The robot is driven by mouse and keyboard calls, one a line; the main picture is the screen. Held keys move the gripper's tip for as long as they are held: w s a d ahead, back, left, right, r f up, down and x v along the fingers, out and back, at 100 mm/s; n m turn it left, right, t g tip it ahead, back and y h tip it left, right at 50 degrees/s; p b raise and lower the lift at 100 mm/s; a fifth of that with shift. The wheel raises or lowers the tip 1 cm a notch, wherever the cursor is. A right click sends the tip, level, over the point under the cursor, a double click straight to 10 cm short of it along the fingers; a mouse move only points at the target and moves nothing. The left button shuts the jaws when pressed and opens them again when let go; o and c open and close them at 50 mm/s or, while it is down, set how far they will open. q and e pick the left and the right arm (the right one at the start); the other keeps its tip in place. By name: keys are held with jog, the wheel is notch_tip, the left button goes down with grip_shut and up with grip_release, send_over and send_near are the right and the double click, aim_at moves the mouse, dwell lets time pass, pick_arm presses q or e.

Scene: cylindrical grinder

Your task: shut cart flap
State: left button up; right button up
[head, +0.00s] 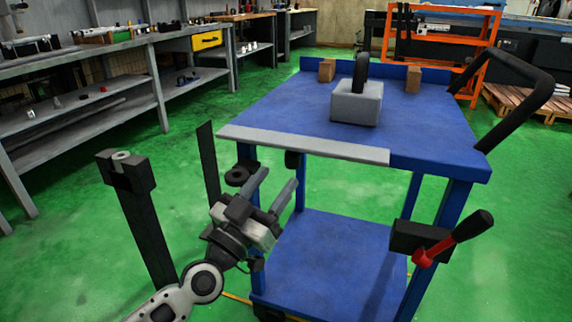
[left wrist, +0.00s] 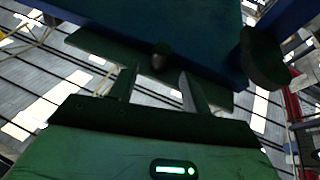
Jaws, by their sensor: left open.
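The blue cart (head: 300,107) stands in front of me. A light grey strip (head: 300,145), which looks like the flap, runs along the left and middle of its near top edge. It looks about level with the top. In the left wrist view, looking up, a dark plate (left wrist: 100,45) shows beside the cart's underside (left wrist: 190,30), with a small dark knob (left wrist: 159,58) near it. My left gripper (head: 276,184) is open and empty, below and in front of the strip, fingers pointing up. Its fingers also show in the left wrist view (left wrist: 160,88). Contact is unclear. My right gripper is out of view.
A grey block with a black ring (head: 357,102) and brown blocks (head: 326,70) stand on the cart. A red and black lever (head: 455,238) is at its right leg. Dark uprights (head: 150,230) stand left of my gripper. Green floor (head: 90,200) is open at left.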

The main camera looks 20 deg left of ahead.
aim_at(288, 162)
pick_arm(q)
jog(key=x, duration=0.4)
jog(key=shift+w+d+r, duration=0.1)
jog(key=shift+w, duration=0.3)
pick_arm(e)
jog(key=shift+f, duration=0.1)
pick_arm(q)
jog(key=c, duration=1)
jog(key=shift+p, duration=0.35)
jog(key=shift+r+p, duration=0.15)
jog(key=shift+p, duration=0.2)
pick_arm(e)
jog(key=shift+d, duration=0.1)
